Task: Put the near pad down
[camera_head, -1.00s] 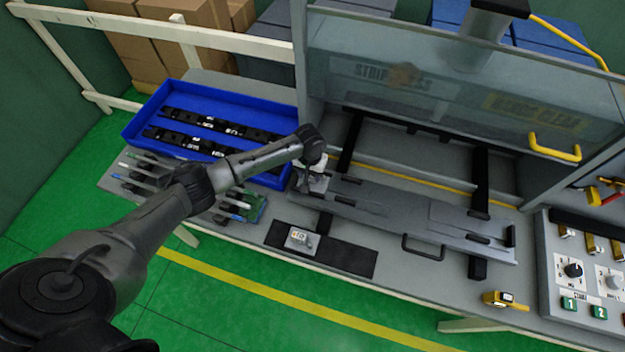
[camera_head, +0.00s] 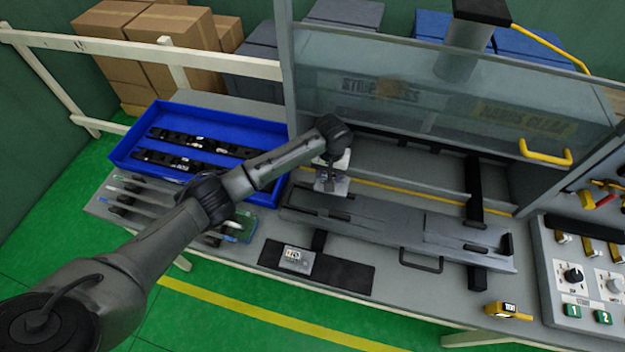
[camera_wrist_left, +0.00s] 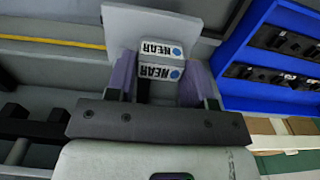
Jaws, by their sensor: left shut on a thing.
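My left gripper (camera_head: 331,168) is shut on the near pad (camera_head: 333,186), a small pale grey piece, over the left end of the long grey fixture (camera_head: 380,214). In the left wrist view, the left gripper (camera_wrist_left: 160,88) has a finger on each side of the near pad (camera_wrist_left: 160,72). A "NEAR" label shows on it, and a second "NEAR" label sits just behind on a light grey plate (camera_wrist_left: 185,22). I cannot tell whether the pad touches anything below. My right gripper is not in view.
Another grey block (camera_head: 296,260) with a label lies on a black mat (camera_head: 345,277) at the front edge. A blue tray (camera_head: 125,155) with black strips is at left. A glass guard (camera_head: 450,90) stands behind the fixture. A yellow device (camera_head: 506,310) and control panel are at right.

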